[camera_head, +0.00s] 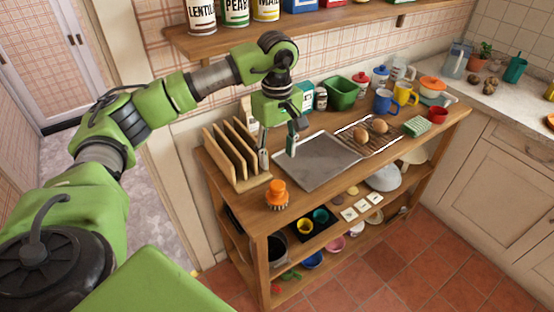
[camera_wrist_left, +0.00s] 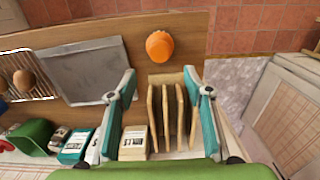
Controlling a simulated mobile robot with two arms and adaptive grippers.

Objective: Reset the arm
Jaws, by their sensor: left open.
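My left arm reaches in from the left of the head view. Its gripper (camera_head: 277,148) hangs pointing down above the wooden table, between the wooden rack (camera_head: 236,152) and the grey metal tray (camera_head: 318,165). In the left wrist view its two teal fingers (camera_wrist_left: 163,105) are spread wide, with nothing held between them. The upright boards of the rack show between and below the fingers there. My right gripper is in neither view.
An orange-topped brush (camera_head: 277,192) stands at the table's front edge. Two brown eggs lie on a wire rack (camera_head: 393,138). A green tub (camera_head: 341,93), canisters and mugs line the back. A shelf (camera_head: 230,37) with tins runs above. The floor (camera_head: 400,262) in front is clear.

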